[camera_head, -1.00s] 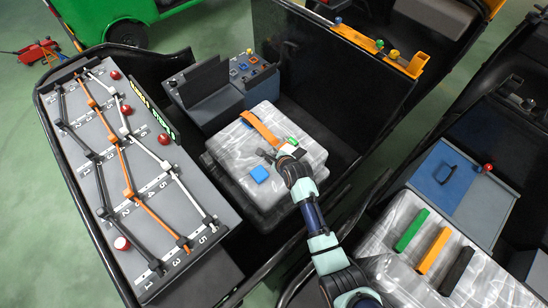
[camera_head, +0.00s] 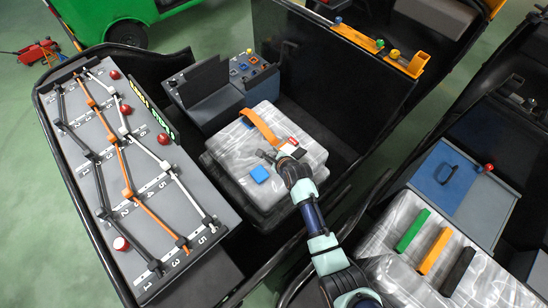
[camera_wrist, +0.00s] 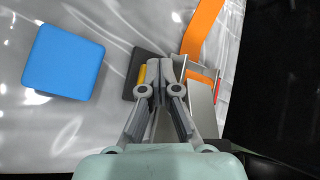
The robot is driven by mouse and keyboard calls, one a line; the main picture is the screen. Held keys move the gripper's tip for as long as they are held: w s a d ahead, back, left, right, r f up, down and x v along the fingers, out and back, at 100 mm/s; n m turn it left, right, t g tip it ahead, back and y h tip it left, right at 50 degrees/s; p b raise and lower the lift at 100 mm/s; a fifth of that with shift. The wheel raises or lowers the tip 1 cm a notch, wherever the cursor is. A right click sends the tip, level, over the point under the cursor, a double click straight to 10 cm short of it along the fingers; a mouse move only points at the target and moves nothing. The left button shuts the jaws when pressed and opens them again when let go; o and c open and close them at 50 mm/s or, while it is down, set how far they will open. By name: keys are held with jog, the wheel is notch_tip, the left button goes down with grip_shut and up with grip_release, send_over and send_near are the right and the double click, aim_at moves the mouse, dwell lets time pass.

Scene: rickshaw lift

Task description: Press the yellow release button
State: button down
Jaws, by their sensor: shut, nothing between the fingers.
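In the wrist view, the yellow button (camera_wrist: 142,75) shows as a narrow strip beside my left finger, on a dark grey block (camera_wrist: 132,78). My gripper (camera_wrist: 165,68) is shut and empty, its fingertips over the right side of that block. The fingers hide part of the button, and I cannot tell whether they touch it. Right of them is a metal buckle (camera_wrist: 201,100) with an orange strap (camera_wrist: 203,28) and a red patch (camera_wrist: 218,86). In the head view, my gripper (camera_head: 265,155) is above the plastic-wrapped seat (camera_head: 225,150), and the red patch (camera_head: 292,141) lies behind it.
A blue square pad (camera_head: 259,174) lies on the wrapped seat, left of the fingers in the wrist view. A control panel (camera_head: 247,68) stands behind the seat. A dark side wall (camera_head: 345,85) rises to the right. A board of linked rods (camera_head: 130,180) is at left.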

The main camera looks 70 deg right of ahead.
jog(key=shift+r+p, duration=0.85)
jog(key=shift+p, duration=0.1)
notch_tip(320, 180, up, 5)
jog(key=p, duration=0.5)
jog(key=shift+r, duration=0.1)
dwell(0.5)
